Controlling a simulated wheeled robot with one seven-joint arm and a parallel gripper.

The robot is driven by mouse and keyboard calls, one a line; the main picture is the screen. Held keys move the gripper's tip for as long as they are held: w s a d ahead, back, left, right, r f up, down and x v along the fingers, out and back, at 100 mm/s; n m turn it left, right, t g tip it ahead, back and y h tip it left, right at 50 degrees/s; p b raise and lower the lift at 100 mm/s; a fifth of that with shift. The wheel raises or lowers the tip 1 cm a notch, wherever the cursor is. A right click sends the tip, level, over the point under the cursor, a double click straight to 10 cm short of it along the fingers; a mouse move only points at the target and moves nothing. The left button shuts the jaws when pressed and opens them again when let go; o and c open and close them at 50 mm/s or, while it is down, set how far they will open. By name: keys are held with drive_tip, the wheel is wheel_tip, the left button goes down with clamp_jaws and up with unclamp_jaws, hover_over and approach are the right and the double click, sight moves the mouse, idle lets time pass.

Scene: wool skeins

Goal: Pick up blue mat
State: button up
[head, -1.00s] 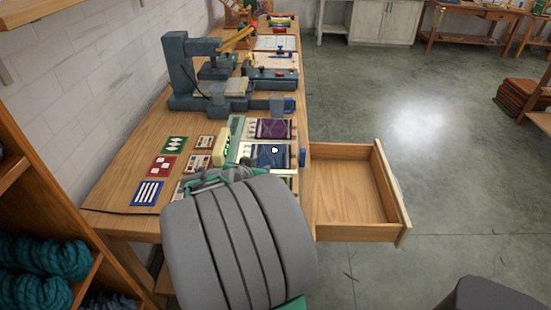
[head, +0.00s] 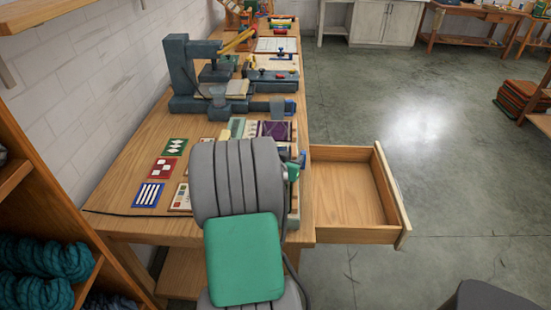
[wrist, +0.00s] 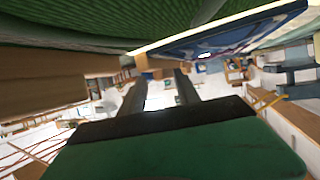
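The blue mat is not in clear sight in the head view, where my grey and green arm covers the front of the sample tray (head: 294,205). In the wrist view a blue panel with a pale pattern and white edge (wrist: 225,36) slants across the top, close to the camera. I cannot tell whether it is the mat. My gripper (wrist: 163,92) shows two dark fingers standing apart, with nothing visible between them. The head view hides the gripper behind the arm. A blue card with white stripes (head: 148,194) lies flat on the bench at left.
A purple mat (head: 275,130) lies beyond my arm. Red (head: 164,169) and green (head: 174,147) cards lie at left. A dark press (head: 183,75) stands farther back. An empty open drawer (head: 352,195) juts out at right. Open floor lies beyond it.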

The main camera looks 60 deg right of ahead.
clamp_jaws()
drive_tip(key=shift+r, duration=0.1)
idle(0.5)
